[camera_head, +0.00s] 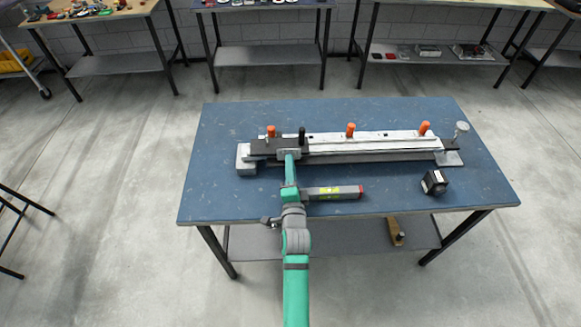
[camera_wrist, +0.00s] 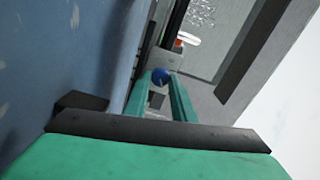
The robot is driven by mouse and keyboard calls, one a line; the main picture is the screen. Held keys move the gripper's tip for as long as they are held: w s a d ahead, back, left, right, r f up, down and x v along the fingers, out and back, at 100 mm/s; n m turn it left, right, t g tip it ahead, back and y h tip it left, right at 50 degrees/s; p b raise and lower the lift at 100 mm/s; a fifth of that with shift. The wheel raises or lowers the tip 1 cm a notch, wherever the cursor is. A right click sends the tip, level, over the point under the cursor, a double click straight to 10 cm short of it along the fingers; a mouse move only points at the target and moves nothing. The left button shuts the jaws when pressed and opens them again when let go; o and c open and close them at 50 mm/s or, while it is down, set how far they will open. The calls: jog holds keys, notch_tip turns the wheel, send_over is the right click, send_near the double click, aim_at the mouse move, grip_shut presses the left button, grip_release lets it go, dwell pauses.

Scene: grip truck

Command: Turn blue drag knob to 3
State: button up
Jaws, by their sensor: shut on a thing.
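The blue drag knob (camera_wrist: 160,75) shows in the wrist view as a small round blue ball. My gripper (camera_wrist: 160,84) has its two green fingers on either side of the knob, shut on it at the tips. In the head view my gripper (camera_head: 289,157) reaches the near left part of a long metal fixture (camera_head: 375,142) on the blue table. The knob is hidden there behind my gripper. No scale or number 3 can be read in either view.
The fixture carries orange handles (camera_head: 350,130) and a black one (camera_head: 302,135). A grey bar-shaped tool (camera_head: 335,192) with a red end and a black block (camera_head: 434,182) are on the blue table (camera_head: 240,203).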

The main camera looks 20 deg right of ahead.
jog(key=shift+f, duration=0.1)
dwell(0.5)
jog(key=o, duration=1)
jog(key=shift+s, duration=0.1)
jog(key=v, duration=1)
jog(key=shift+s+a, duration=0.1)
jog(key=shift+s, duration=0.25)
